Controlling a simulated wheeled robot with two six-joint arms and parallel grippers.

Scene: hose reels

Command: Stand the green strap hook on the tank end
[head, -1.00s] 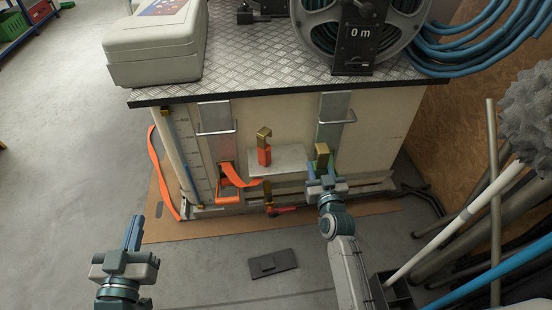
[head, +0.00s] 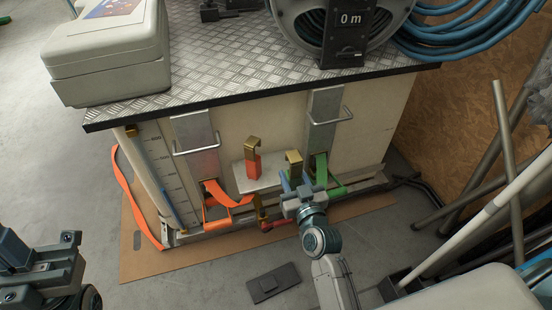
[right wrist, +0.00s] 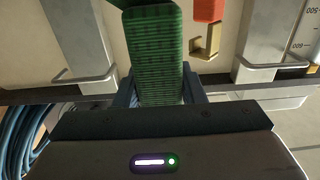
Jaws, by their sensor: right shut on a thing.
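The green strap hook (head: 293,166) has a brass bent top and stands upright above my right gripper (head: 305,192), which is shut on it. The green strap (head: 322,169) hangs at the right metal bracket. In the right wrist view, the green webbing (right wrist: 158,70) lies between my right fingers (right wrist: 160,90); the brass top is not seen there. The tank end (head: 255,130) is the beige face in front of me; the held hook is just right of its pale ledge (head: 245,183). My left gripper (head: 35,265) is at the left edge, partly cut off and apparently empty.
An orange hook with a brass top (head: 253,158) stands at the ledge, left of the green one. An orange strap (head: 228,198) hangs at the left bracket (head: 195,150). A dark flat plate (head: 274,283) lies on the floor. Pipes (head: 480,215) lean at the right.

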